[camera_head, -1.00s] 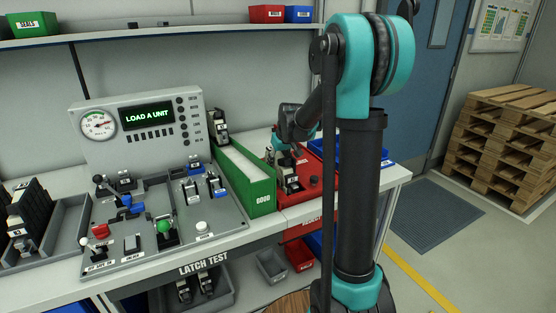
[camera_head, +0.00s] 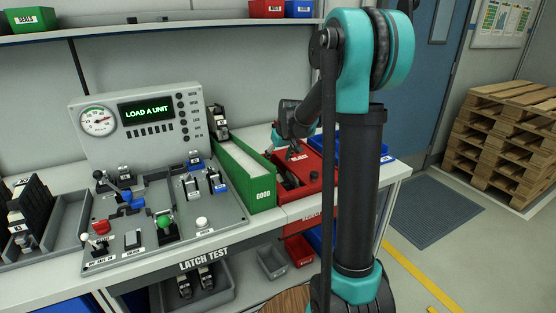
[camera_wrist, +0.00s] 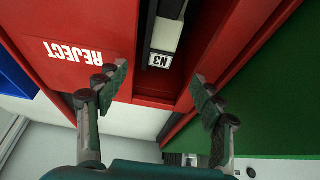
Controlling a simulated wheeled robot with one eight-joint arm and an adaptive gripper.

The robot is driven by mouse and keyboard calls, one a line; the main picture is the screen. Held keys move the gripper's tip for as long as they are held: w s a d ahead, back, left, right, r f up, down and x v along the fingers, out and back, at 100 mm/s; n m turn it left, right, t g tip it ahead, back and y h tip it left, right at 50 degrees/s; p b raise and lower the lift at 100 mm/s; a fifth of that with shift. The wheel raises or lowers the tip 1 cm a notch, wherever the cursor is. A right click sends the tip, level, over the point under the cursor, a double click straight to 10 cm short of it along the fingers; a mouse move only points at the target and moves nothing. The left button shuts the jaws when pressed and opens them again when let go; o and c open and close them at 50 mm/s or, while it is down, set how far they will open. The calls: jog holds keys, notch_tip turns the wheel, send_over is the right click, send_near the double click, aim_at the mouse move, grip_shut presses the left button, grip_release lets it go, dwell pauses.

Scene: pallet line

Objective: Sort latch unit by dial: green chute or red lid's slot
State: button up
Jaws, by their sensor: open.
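A latch unit (camera_wrist: 166,38), dark with a white labelled end, sits down in the slot of the red REJECT lid (camera_wrist: 75,25) in the wrist view. My gripper (camera_wrist: 159,82) is open, its fingers spread either side of the slot and apart from the unit. In the head view the red box (camera_head: 318,171) stands right of the green GOOD chute (camera_head: 262,192), partly hidden by my arm. The round dial (camera_head: 98,121) is on the grey tester, whose screen (camera_head: 146,113) reads LOAD A UNIT.
The test fixture panel (camera_head: 135,256) with levers and buttons lies left of the chute. A rack of dark units (camera_head: 32,212) is at the far left. A lone unit (camera_head: 217,122) stands behind the chute. A blue bin (camera_head: 350,149) is behind my arm.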

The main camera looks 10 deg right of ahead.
jog(key=v, duration=1.2)
dwell(1.0)
